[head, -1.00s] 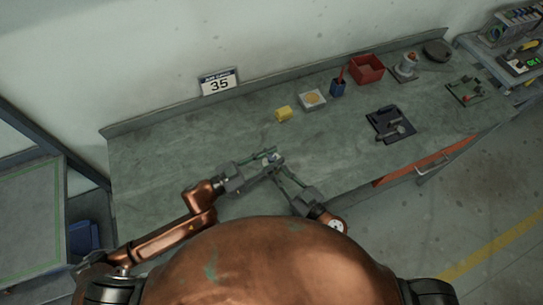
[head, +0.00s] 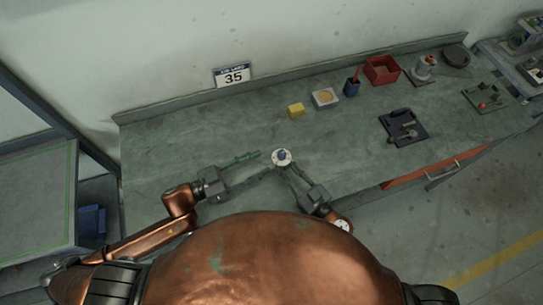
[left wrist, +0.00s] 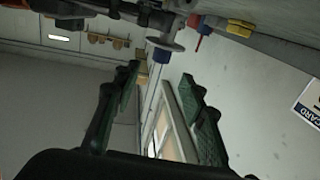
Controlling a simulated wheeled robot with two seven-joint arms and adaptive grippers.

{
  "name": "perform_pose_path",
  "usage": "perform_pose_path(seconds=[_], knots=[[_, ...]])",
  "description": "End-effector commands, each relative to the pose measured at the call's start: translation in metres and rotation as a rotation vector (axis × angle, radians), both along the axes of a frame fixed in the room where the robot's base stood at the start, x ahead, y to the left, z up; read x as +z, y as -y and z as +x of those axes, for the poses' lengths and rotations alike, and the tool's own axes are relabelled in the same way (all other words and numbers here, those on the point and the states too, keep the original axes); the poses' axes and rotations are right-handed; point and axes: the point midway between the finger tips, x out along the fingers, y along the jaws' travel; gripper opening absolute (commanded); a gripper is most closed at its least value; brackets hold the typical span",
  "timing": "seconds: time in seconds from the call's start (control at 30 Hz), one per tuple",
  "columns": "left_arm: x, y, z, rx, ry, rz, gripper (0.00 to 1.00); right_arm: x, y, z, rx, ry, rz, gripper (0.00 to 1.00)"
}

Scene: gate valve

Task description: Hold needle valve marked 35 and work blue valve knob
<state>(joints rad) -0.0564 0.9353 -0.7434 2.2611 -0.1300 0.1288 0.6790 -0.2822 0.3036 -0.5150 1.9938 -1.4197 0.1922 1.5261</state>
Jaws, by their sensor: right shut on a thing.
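The needle valve (head: 282,157) shows a pale round face with a blue knob (head: 282,154) in its middle, above the near part of the bench. My right gripper (head: 284,168) is shut on the valve from below in the head view; its fingertips are partly hidden. My left gripper (head: 258,166) is open and empty just left of the valve, with its fingers pointing towards it and apart from the knob. In the left wrist view a disc-shaped part, apparently the valve (left wrist: 165,45), lies beyond the two spread fingers (left wrist: 160,88).
The bench (head: 180,140) is clear around the grippers. A dark tray (head: 403,128) with tools lies to the right.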

Motion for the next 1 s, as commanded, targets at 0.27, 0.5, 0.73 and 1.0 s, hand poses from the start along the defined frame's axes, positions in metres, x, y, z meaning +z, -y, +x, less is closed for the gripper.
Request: perform_pose_path(seconds=[0.27, 0.5, 0.73, 1.0], knots=[[0.0, -0.027, -0.016, 0.0, -0.001, -0.001, 0.38, 0.0, 0.0, 0.0, 0.001, 0.0, 0.0, 0.0], [0.0, -0.029, -0.017, -0.001, 0.001, -0.001, 0.38, 0.0, 0.0, 0.0, 0.001, 0.001, 0.001, 0.0], [0.006, -0.024, -0.015, -0.016, 0.04, 0.005, 0.38, 0.0, 0.0, 0.0, 0.001, 0.001, 0.001, 0.0], [0.063, 0.024, -0.013, -0.193, 0.477, 0.062, 0.38, 0.0, 0.0, 0.0, 0.001, 0.001, 0.001, 0.0]])
